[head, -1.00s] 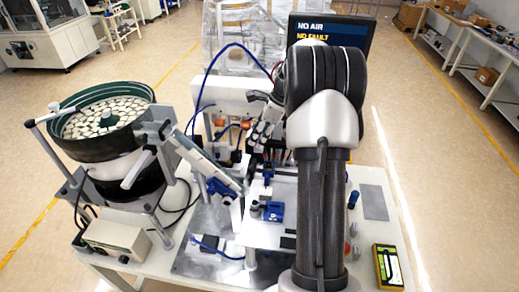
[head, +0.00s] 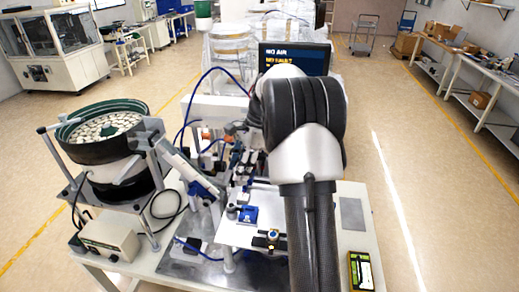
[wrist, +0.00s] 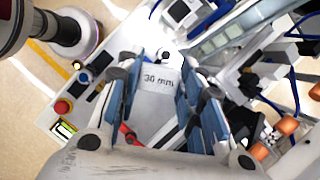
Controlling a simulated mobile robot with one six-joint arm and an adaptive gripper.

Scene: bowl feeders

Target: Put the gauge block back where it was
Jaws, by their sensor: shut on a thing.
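The gauge block (wrist: 158,82) is a pale grey block marked "30 mm" in the wrist view. My gripper (wrist: 160,98) is shut on it, with blue-grey fingers on its left and right sides. The block is held in front of the palm, and I cannot tell its exact height above the table. In the head view my arm hides the gripper and the block. A white plate (head: 224,236) on the bench carries a blue fixture (head: 247,214), and a small dark and gold part (head: 272,238) stands at its front edge.
A bowl feeder (head: 102,137) with a track stands left of the plate. A screen (head: 295,59) reading "NO AIR" is behind my arm. A grey pad (head: 352,214) and a yellow device (head: 361,270) lie at the right. The wrist view shows a red button (wrist: 62,107).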

